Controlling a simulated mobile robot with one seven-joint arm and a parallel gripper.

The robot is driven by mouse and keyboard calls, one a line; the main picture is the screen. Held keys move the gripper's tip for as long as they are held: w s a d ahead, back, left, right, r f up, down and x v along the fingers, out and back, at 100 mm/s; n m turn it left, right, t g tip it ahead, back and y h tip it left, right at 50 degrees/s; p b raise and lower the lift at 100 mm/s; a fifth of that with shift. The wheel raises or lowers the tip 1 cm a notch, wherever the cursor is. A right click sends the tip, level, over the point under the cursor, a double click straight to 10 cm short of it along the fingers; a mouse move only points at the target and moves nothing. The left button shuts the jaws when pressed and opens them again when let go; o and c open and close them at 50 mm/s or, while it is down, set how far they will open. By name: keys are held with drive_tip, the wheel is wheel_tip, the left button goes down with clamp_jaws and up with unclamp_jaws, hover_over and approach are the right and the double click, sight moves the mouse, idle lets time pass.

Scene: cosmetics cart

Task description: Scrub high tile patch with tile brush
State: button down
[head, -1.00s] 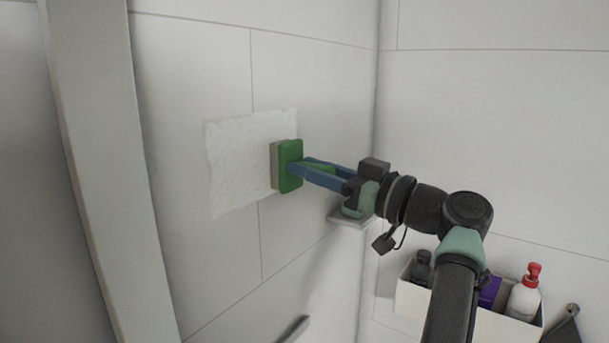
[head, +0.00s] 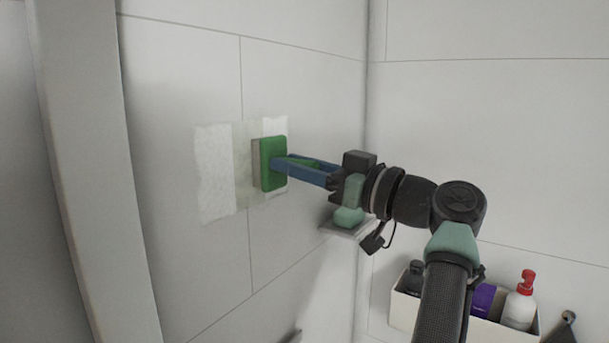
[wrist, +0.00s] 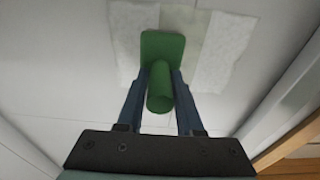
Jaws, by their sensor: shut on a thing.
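The tile brush (head: 272,163) has a green body and a pale grey scrubbing side, which faces the left tiled wall. It is at the tile patch, a whitish rough rectangle (head: 213,172) with a cleaner, tile-coloured vertical band through its middle. The brush covers part of the patch's right side. My gripper (head: 290,168) has blue fingers shut on the brush's green handle (wrist: 160,90), which also shows in the wrist view between the fingers (wrist: 160,98). The brush appears to be touching the wall, but the contact is hidden behind its body.
A white caddy (head: 405,311) on the right wall holds a dark bottle, a purple item and a white bottle with a red pump (head: 520,302). A small corner shelf (head: 345,230) with a green item is below my wrist. A pale vertical post (head: 85,170) stands left.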

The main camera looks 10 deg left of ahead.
drive_tip(key=shift+s+a, duration=0.3)
drive_tip(key=shift+s, duration=0.1)
drive_tip(key=shift+s+a+f+b, duration=0.1)
drive_tip(key=shift+s+a+b, duration=0.05)
drive_tip(key=shift+s+b, duration=0.3)
drive_tip(key=shift+s+a+f+b, duration=0.1)
drive_tip(key=shift+s+b, duration=0.2)
drive_tip(key=shift+b, duration=0.25)
drive_tip(key=s+b, duration=0.1)
drive_tip(key=s+a+b, duration=0.1)
drive_tip(key=s, duration=0.1)
drive_tip(key=shift+s+a+b, duration=0.1)
drive_tip(key=shift+s+b, duration=0.15)
drive_tip(key=shift+b, duration=0.1)
drive_tip(key=s+a+b, duration=0.3)
drive_tip(key=s+b, duration=0.1)
drive_tip(key=s, duration=0.4)
drive_tip(key=shift+r, duration=0.3)
